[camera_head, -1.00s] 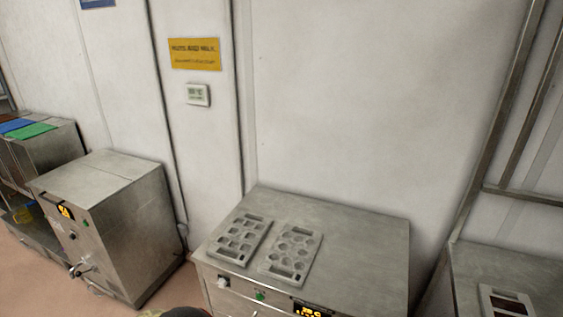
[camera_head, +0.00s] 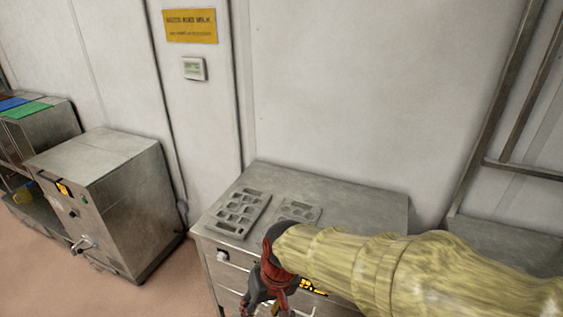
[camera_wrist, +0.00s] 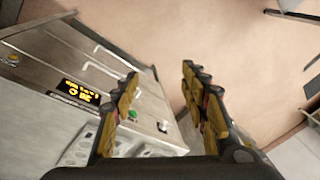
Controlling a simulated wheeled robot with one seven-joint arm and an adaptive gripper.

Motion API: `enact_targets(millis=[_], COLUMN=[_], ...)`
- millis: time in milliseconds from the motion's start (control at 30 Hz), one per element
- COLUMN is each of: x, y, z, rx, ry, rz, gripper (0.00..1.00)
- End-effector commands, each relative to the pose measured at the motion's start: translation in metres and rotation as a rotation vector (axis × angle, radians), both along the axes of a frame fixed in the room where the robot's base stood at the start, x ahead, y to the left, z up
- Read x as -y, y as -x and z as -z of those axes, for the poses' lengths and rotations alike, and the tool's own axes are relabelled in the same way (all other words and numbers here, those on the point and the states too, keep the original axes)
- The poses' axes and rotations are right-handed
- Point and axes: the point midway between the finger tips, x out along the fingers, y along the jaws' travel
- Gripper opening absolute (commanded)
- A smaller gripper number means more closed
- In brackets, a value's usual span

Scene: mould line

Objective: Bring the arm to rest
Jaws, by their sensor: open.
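My gripper (camera_head: 262,300) is in front of the middle metal cabinet in the head view, at the end of my yellow-sleeved arm. It points downward and its fingertips are at the lower picture edge. In the wrist view my gripper (camera_wrist: 158,75) has its two yellow-and-black fingers apart with nothing between them. The cabinet front with an orange display (camera_wrist: 78,92) is to the left of the fingers, and floor lies beyond them. My arm hides part of the cabinet top and of the right-hand mould tray.
The middle cabinet (camera_head: 350,194) bears two grey mould trays, a left one (camera_head: 240,213) and a right one (camera_head: 297,211). Another metal cabinet (camera_head: 100,155) stands left, with floor (camera_head: 185,285) between. A wall is behind; a metal frame (camera_head: 520,168) is at right.

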Motion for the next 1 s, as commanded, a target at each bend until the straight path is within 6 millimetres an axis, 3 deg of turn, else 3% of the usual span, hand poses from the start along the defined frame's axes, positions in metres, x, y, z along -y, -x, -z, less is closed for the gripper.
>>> enact_targets(millis=[33,200,400,500,733,1000], x=[0.026,0.1,0.167,0.19,0.225,0.237], y=[0.009,0.039,0.065,0.074,0.082,0.083], z=[-0.009,-0.029,-0.05,-0.063,-0.097,-0.101], rx=[0.012,0.051,0.16,0.231,0.372,0.388], ry=[0.019,0.087,0.128,0.126,0.107,0.111], rz=[0.016,0.066,0.154,0.217,0.354,0.4], gripper=[0.44,0.44,0.44,0.44,0.44,0.44])
